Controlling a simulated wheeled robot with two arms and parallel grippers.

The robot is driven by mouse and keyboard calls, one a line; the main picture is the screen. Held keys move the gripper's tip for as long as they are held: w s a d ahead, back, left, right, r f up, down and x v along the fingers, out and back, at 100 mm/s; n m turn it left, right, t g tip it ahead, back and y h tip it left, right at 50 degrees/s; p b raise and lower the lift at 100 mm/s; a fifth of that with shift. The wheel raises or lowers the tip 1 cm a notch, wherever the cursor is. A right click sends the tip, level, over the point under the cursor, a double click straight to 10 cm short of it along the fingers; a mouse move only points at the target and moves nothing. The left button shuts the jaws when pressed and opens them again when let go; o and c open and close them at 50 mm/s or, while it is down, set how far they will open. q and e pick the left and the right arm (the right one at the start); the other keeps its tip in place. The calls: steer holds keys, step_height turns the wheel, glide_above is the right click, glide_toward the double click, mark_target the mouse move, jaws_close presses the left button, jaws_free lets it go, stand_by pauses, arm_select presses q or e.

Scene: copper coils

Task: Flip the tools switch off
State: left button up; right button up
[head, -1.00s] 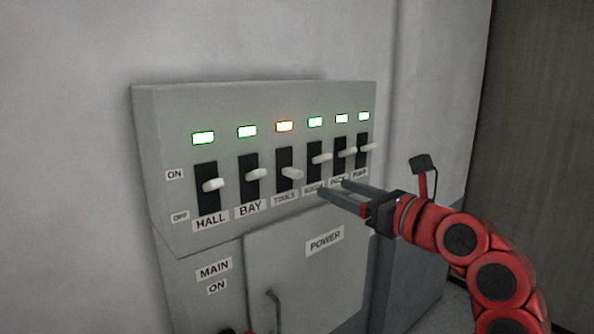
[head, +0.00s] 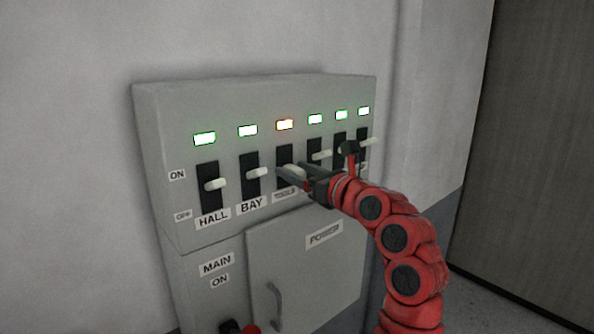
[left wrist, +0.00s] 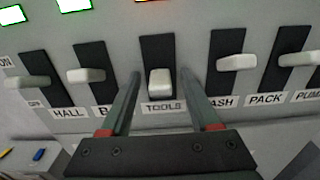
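The tools switch (head: 293,171) is a white lever in a black slot on the grey panel, third from the left. In the left wrist view the tools lever (left wrist: 160,82) sits in the lower part of its slot, above the TOOLS label (left wrist: 164,107). The lamp above it (head: 285,124) glows orange-white. My left gripper (head: 287,173) is at the panel front, partly hiding the switch and label. In the left wrist view my left gripper (left wrist: 161,74) is open, one finger on each side of the lever, with gaps visible. My right gripper is not in view.
The BAY switch (left wrist: 86,76) is close left of the fingers and the WASH switch (left wrist: 237,62) close right. The other lamps, such as the HALL lamp (head: 204,138), are green. A cabinet door with a handle (head: 274,300) is below.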

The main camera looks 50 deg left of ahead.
arm_select(q)
jaws_close()
steer(key=shift+f, duration=0.2)
steer(key=y+b, duration=0.1)
steer(key=b, duration=0.1)
steer(key=f+y+b, duration=0.1)
steer(key=y+b, duration=0.1)
steer(key=b, duration=0.1)
steer(key=f+y+b, duration=0.1)
steer(key=y+b, duration=0.1)
steer(key=b, duration=0.1)
steer(key=shift+a+t, duration=0.2)
steer(key=shift+t, duration=0.2)
steer(key=shift+o, duration=0.3)
jaws_free()
steer(key=shift+r, duration=0.1)
